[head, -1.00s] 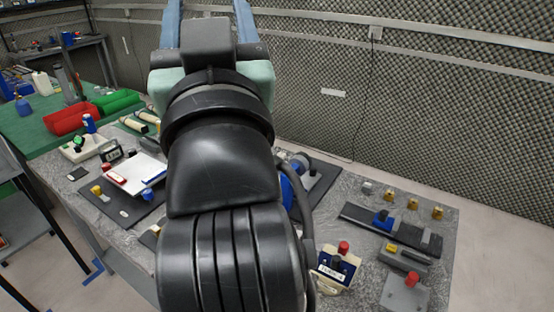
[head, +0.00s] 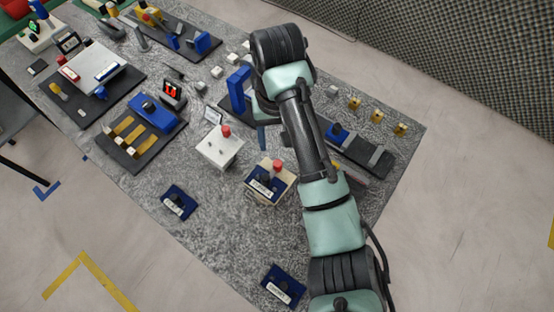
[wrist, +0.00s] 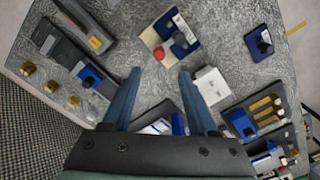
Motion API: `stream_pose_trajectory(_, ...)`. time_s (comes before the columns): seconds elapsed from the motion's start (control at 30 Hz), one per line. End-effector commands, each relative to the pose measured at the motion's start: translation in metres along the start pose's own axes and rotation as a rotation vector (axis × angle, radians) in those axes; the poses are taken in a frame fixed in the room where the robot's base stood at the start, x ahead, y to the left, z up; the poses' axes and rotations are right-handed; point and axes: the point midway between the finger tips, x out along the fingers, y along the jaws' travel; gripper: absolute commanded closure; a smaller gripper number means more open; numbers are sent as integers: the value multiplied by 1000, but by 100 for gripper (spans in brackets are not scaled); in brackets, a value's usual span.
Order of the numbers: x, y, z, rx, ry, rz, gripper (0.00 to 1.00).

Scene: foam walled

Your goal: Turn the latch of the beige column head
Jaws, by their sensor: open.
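The beige block (head: 268,184) stands on the grey speckled table, with a red knob on top and a blue, labelled front carrying dark fittings; I take it for the column head. In the wrist view, the beige block (wrist: 149,39) lies beyond my fingertips, with the red knob (wrist: 158,53) and a dark round knob (wrist: 181,39) in sight. I cannot tell which part is the latch. My gripper (wrist: 160,73) is open and empty, its two blue fingers apart and pointing toward the block. My arm hides most of the gripper in the head view.
A white box (head: 218,152) with a red button stands left of the beige block. Blue labelled plates (head: 179,201) and (head: 283,286) lie nearer the front. A dark rail with a blue slider (head: 337,132) and several brass pieces (head: 354,103) are to the right. Bare tabletop lies between the plates.

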Motion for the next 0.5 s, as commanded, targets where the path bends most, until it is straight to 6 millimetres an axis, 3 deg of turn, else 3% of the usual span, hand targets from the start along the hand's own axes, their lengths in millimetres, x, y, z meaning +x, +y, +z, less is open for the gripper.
stream_pose_trajectory(0.1,30,0,1,1,-4,-1,41)
stream_pose_trajectory(0.5,93,0,0,0,0,0,41)
